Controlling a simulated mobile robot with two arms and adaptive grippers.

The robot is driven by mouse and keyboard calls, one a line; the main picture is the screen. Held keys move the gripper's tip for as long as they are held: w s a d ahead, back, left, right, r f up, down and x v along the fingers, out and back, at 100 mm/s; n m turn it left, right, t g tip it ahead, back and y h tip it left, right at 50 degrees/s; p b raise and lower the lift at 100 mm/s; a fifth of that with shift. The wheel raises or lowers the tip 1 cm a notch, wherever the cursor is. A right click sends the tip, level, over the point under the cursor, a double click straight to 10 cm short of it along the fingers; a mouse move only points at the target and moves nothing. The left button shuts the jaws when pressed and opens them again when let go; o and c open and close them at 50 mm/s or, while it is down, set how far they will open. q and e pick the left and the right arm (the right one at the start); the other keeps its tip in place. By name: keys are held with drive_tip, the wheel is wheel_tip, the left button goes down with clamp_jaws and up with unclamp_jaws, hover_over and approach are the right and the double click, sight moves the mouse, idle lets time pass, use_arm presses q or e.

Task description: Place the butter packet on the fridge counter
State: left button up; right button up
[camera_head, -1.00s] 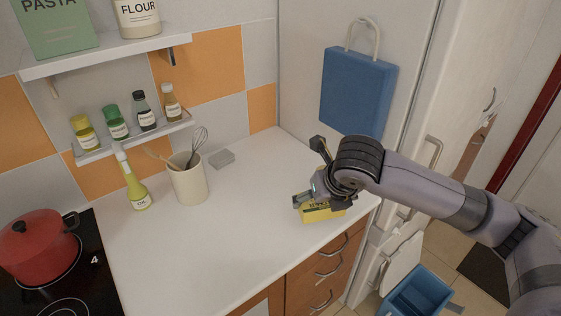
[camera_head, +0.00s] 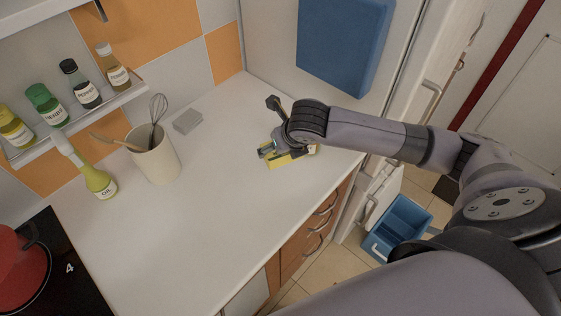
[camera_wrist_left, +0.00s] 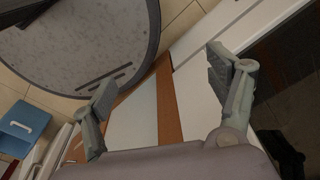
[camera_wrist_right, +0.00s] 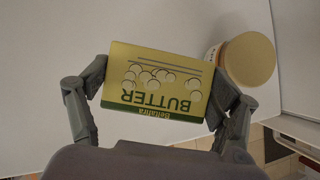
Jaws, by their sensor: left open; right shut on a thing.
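In the head view the packet (camera_head: 280,162) shows as a yellow edge under my right gripper (camera_head: 275,150), at the counter's right end beside the fridge. The white counter (camera_head: 200,220) lies below; I cannot tell whether the packet touches it. My left gripper (camera_wrist_left: 160,82) is open and empty in the left wrist view, above the floor and cabinet area.
A jar with a tan lid (camera_wrist_right: 249,59) stands close beside the packet. A utensil cup (camera_head: 156,160), an oil bottle (camera_head: 98,180) and a grey block (camera_head: 187,121) stand farther left. The counter's middle is clear. A blue bin (camera_head: 397,228) is on the floor.

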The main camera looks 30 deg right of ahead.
hover_over(281, 174)
wheel_tip(281, 174, down, 5)
drive_tip(key=shift+r, duration=0.1)
wheel_tip(281, 174, down, 4)
drive_tip(key=shift+s+r+p, duration=0.1)
drive_tip(key=shift+p, duration=0.4)
drive_tip(key=shift+f, duration=0.45)
drive_tip(key=o, duration=1.3)
drive_tip(key=shift+r, duration=0.1)
